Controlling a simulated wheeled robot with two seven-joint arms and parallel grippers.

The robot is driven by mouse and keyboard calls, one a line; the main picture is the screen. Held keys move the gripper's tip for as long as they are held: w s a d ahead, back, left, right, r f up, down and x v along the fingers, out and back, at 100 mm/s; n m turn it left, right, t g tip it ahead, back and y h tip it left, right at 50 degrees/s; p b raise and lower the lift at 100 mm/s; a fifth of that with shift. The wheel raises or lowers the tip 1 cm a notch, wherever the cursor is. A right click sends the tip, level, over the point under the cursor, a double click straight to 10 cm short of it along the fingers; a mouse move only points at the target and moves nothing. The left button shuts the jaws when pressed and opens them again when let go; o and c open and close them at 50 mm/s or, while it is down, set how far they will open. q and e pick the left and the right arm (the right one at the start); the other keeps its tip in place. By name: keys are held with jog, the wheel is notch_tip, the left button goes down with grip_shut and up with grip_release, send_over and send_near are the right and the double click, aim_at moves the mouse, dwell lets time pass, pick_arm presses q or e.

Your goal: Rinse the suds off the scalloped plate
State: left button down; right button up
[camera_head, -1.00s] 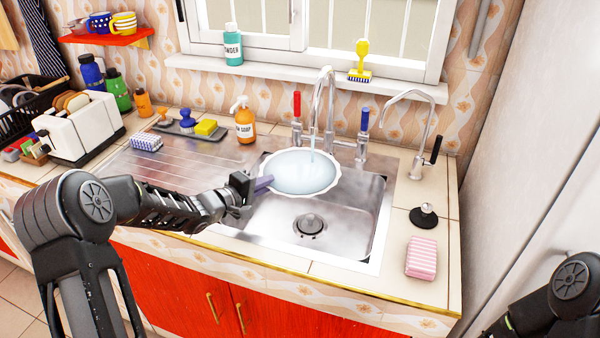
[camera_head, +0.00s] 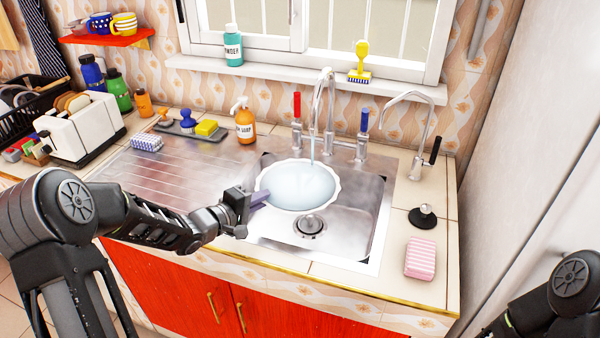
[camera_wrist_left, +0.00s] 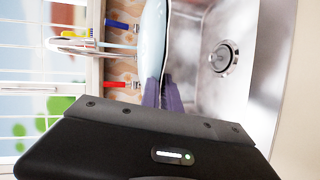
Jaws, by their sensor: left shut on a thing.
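The scalloped plate (camera_head: 298,186) is pale blue-white with a wavy white rim. It is held over the sink (camera_head: 362,218), tilted toward the head camera, under the middle tap (camera_head: 322,105), and a stream of water meets it. My left gripper (camera_head: 260,198) is shut on the plate's left edge. In the left wrist view the plate (camera_wrist_left: 153,40) shows edge-on between the purple fingertips (camera_wrist_left: 163,92). I cannot make out suds on the plate's face. Of my right arm only a dark part shows at the lower right; its gripper is out of view.
Red (camera_head: 297,107) and blue (camera_head: 364,121) tap handles flank the spout. An orange soap bottle (camera_head: 245,124) stands behind the sink on the left. A pink striped sponge (camera_head: 420,258) and a black stopper (camera_head: 423,216) lie to the right.

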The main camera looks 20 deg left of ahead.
pick_arm(q)
jog(key=shift+s+d+r, duration=0.1)
jog(key=shift+s, duration=0.5)
jog(key=shift+s+d+r, duration=0.1)
jog(key=shift+s, duration=0.5)
dwell(0.7)
jog(key=s+r+p, duration=0.4)
jog(key=s+p, duration=0.1)
jog(key=shift+d, duration=0.35)
dwell(0.5)
